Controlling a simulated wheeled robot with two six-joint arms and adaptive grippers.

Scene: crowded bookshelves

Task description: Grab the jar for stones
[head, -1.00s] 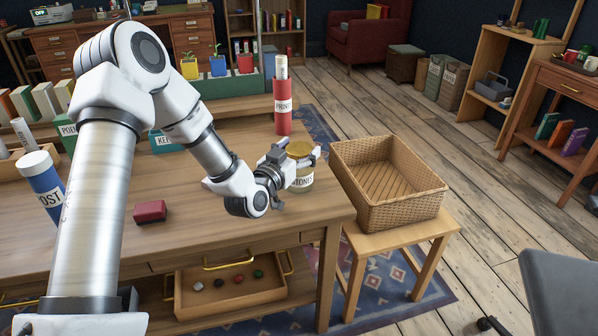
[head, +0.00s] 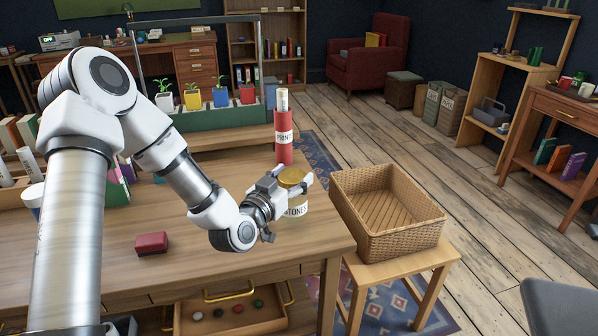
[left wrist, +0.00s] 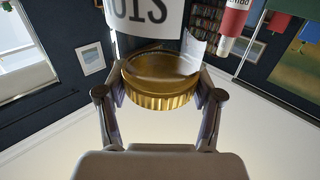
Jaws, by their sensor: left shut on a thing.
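The jar labelled STONES (head: 295,209) has a gold lid (head: 292,176) and a white label. It is upright at the right end of the wooden table (head: 205,262), close to the edge; I cannot tell whether its base touches the top. My left gripper (head: 288,184) is shut on the jar from the left, with a finger on either side near the lid. In the left wrist view, the gold lid (left wrist: 160,88) sits between both fingers of the left gripper (left wrist: 160,98), and the label appears above it. My right gripper is not in view.
A wicker basket (head: 430,222) stands on a small stool (head: 432,256) right of the table. A red PRINT tube (head: 284,142) stands behind the jar. A red block (head: 152,244) lies on the table. An open drawer (head: 262,318) holds several stones.

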